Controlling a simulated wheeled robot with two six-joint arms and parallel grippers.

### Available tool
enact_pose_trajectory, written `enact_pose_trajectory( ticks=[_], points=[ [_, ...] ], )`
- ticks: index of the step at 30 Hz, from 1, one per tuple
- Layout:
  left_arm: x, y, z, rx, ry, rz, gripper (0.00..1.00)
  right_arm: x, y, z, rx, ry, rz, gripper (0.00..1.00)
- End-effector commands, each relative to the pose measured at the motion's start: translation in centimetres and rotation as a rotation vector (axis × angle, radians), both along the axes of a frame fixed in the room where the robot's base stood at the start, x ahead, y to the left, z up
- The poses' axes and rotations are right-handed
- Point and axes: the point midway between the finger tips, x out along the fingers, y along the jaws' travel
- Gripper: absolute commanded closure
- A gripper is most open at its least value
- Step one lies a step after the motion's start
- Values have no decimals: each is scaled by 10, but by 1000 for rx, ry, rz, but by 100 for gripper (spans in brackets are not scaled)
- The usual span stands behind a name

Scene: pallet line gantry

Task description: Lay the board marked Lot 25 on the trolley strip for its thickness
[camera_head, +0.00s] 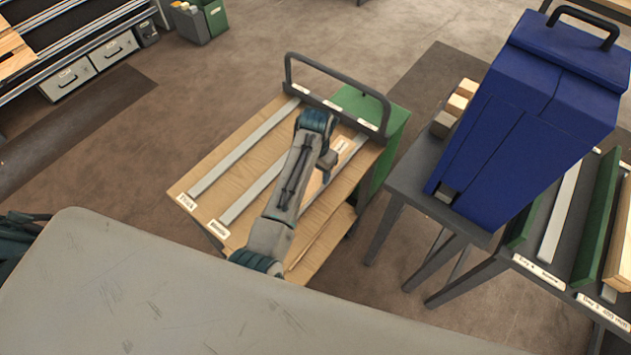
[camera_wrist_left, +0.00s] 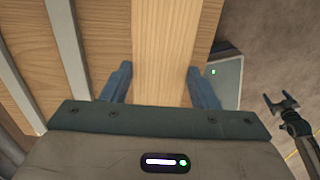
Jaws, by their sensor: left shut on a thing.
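My left gripper (camera_head: 328,160) is over the right part of the wooden trolley (camera_head: 240,165). In the left wrist view its jaws (camera_wrist_left: 161,88) are closed on the two sides of a pale wooden board (camera_wrist_left: 165,45). In the head view my arm hides most of this board, and I cannot read a lot mark on it. Grey strips run along the trolley top: one by the Thick label (camera_head: 187,202), one by a label that seems to read Middle (camera_head: 219,229), and a third farther right (camera_head: 347,157). I cannot tell whether the board touches the trolley. My right gripper (camera_wrist_left: 282,104) appears open and empty.
The trolley has a dark handle rail (camera_head: 335,85) at its far end. A grey table (camera_head: 410,175) at the right carries a blue machine (camera_head: 530,110) and small wood blocks (camera_head: 457,104). Labelled bays (camera_head: 560,215) stand farther right.

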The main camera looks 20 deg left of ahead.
Motion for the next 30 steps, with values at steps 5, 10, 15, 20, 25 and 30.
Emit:
enact_pose_trajectory(
  ticks=[5, 10, 15, 20, 25, 30],
  points=[
    [0, 0, -18, -1, 0, -1, 72, 0, 0, 6, 0, 0, 0, 21],
    [-1, 0, -42, -1, 3, -1, 72, 0, 0, 13, 0, 0, 0, 21],
    [0, 0, -59, -1, -1, -2, 72, 0, 0, 15, 0, 0, 0, 21],
    [0, 0, -60, -2, -2, -2, 72, 0, 0, 15, 0, 0, 0, 21],
    [0, 0, -62, -1, -1, -2, 72, 0, 0, 14, 0, 0, 0, 21],
    [0, 0, -63, -1, -1, -2, 24, 0, 0, 14, 0, 0, 0, 21]
  ],
)
